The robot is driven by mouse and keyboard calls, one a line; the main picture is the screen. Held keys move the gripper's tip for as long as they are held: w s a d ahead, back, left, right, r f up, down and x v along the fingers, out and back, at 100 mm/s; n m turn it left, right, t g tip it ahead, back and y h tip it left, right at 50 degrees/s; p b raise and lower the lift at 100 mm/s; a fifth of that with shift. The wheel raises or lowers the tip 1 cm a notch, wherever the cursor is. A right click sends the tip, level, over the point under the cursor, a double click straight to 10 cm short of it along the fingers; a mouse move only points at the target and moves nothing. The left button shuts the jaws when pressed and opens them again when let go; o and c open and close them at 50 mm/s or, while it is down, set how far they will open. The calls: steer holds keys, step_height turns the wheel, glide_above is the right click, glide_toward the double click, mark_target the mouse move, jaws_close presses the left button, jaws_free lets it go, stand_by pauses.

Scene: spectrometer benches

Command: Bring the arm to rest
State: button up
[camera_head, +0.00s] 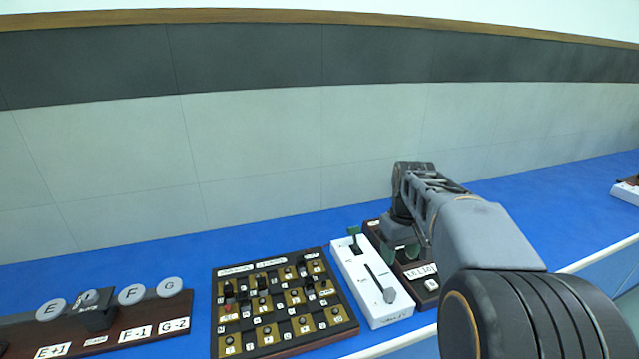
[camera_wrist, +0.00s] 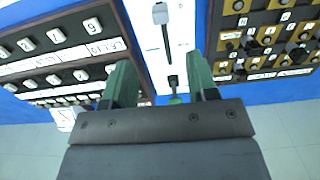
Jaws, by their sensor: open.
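My arm reaches in from the lower right in the head view. My gripper (camera_head: 400,252) is open and seems empty, over or beside the dark button panel at the right end of the row. In the wrist view its two green fingers (camera_wrist: 160,80) stand apart, with the white panel (camera_wrist: 180,40) seen between them. The lever (camera_wrist: 174,96) shows between the fingers in the wrist view. I cannot tell whether the fingers touch anything.
A dark board with brass-coloured plates and black knobs (camera_head: 240,338) stands left of the white panel. A brown board with round lettered discs (camera_head: 75,336) lies further left. The dark button panel (camera_head: 428,269) is partly hidden by my arm.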

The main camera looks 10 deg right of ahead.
steer(key=s+a+f+m+t+p, duration=0.1)
steer(key=s+a+f+t+p, duration=0.1)
steer(key=s+a, duration=0.9)
step_height(320, 180, down, 2)
steer(key=shift+s+a+f+t, duration=0.25)
steer(key=shift+s+t, duration=0.25)
steer(key=shift+t, duration=0.3)
steer(key=shift+c, duration=0.4)
